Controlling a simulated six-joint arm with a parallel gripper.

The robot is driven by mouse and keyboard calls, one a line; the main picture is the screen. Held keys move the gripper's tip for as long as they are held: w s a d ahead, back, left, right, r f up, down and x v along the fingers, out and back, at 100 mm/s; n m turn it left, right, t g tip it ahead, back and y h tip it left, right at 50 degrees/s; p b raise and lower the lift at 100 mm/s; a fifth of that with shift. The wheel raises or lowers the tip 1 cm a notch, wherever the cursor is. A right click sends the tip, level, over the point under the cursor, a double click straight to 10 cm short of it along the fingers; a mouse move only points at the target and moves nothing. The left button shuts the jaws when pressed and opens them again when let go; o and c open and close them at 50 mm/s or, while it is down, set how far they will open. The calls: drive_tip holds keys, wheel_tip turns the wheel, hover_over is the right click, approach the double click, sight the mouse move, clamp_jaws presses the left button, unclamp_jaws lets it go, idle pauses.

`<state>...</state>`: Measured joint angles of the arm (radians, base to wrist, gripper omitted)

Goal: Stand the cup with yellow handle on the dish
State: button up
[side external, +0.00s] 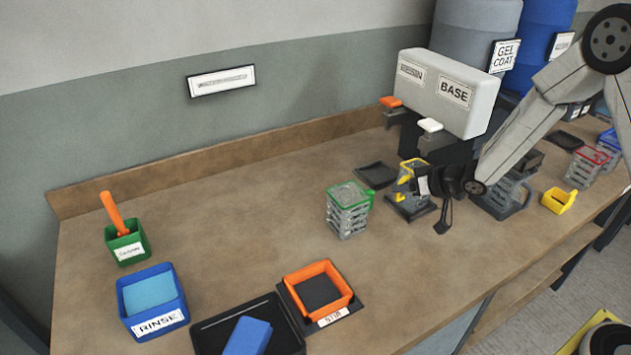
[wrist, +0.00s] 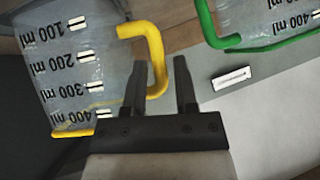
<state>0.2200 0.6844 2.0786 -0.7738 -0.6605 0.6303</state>
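The clear cup with yellow handle (side external: 408,178) stands upright at the back right of the bench in the side view. It fills the left of the wrist view (wrist: 75,70), with its yellow handle to the right. My gripper (wrist: 160,75) is open, with one finger on each side of the handle's lower part in that picture; firm contact is not visible. My gripper (side external: 430,186) partly covers the cup's right side in the side view. A dark square dish (side external: 376,174) lies flat and empty to the cup's left. Another dark flat piece (side external: 412,208) shows directly beneath the cup.
A green-rimmed cup stack (side external: 347,211) stands close left; its green handle (wrist: 222,38) shows in the wrist view. The dispenser (side external: 440,92) overhangs behind. A yellow scoop-like container (side external: 558,200) and red-rimmed cups (side external: 587,167) stand right. An orange tub (side external: 318,268) is at the front.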

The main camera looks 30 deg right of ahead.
clamp_jaws()
drive_tip(key=shift+r, duration=0.1)
drive_tip(key=shift+r, duration=0.75)
drive_tip(key=s+d+r, duration=0.1)
drive_tip(key=s+d, duration=0.2)
drive_tip(key=s, duration=0.5)
drive_tip(key=s+d, duration=0.2)
drive_tip(key=s, duration=0.7)
drive_tip(key=shift+d+r, duration=0.4)
